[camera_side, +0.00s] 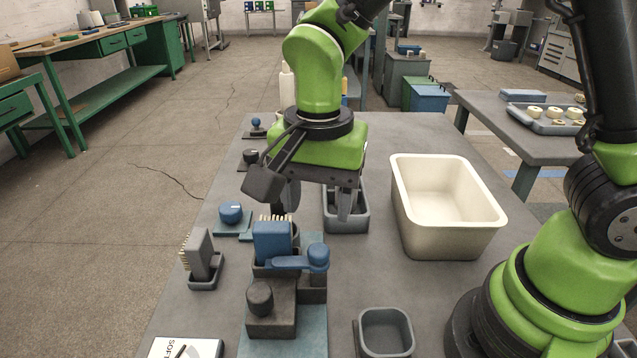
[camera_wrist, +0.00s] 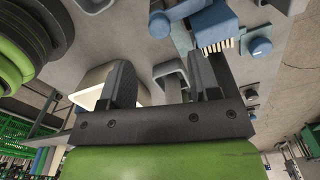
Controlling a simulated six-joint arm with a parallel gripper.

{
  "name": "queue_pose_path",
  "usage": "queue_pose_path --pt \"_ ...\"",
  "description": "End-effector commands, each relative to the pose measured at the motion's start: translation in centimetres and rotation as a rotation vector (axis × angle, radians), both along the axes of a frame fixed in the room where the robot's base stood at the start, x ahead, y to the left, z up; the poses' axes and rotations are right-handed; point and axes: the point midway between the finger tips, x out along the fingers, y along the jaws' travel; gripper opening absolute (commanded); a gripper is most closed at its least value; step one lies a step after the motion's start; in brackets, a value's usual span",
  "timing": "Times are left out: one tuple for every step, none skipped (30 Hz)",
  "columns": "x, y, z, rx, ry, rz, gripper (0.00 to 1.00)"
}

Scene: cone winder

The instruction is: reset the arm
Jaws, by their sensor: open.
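My gripper (camera_side: 315,205) hangs over the grey table (camera_side: 400,285), behind the cone winder and left of the cream bin. Its jaws are apart and I see nothing between them. In the wrist view my gripper (camera_wrist: 164,75) shows two separated dark fingers. The cone winder (camera_side: 272,310) has a dark stepped base, a blue block and a blue crank arm with a round knob. Its blue part also shows at the top of the wrist view (camera_wrist: 212,22). The gripper partly hides a grey two-part tray (camera_side: 350,222).
An empty cream bin (camera_side: 449,250) stands at the right. A small grey tray (camera_side: 385,333) is at the front. A brush-like piece in a holder (camera_side: 201,262) and a blue knob on a plate (camera_side: 231,213) are at the left. A white bottle (camera_side: 287,85) stands behind my gripper.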

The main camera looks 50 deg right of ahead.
Motion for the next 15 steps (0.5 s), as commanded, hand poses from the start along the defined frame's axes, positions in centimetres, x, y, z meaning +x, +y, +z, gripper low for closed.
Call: queue_pose_path --pt "0.1 0.0 0.8 0.002 -0.005 0.0 0.56" --pt "0.1 0.0 1.1 0.001 -0.004 0.0 0.56" --pt "0.1 0.0 1.5 0.0 -0.002 0.0 0.56" --pt "0.1 0.0 1.7 0.0 -0.002 0.0 0.56" --pt "0.0 0.0 1.9 0.0 -0.001 0.0 0.56" --pt "0.0 0.0 2.1 0.0 -0.001 0.0 0.56" --pt "0.0 0.0 2.2 0.0 -0.001 0.0 0.56" --pt "0.0 0.0 2.3 0.0 0.0 0.0 0.56" --pt "0.0 0.0 2.3 0.0 0.0 0.0 0.56" --pt "0.0 0.0 2.3 0.0 0.001 0.0 0.56" --pt "0.0 0.0 2.3 0.0 0.001 0.0 0.56" --pt "0.0 0.0 2.3 0.0 0.001 0.0 0.56" --pt "0.0 0.0 2.3 0.0 0.001 0.0 0.56" --pt "0.0 0.0 2.3 0.0 0.001 0.0 0.56" --pt "0.0 0.0 2.3 0.0 0.001 0.0 0.56"
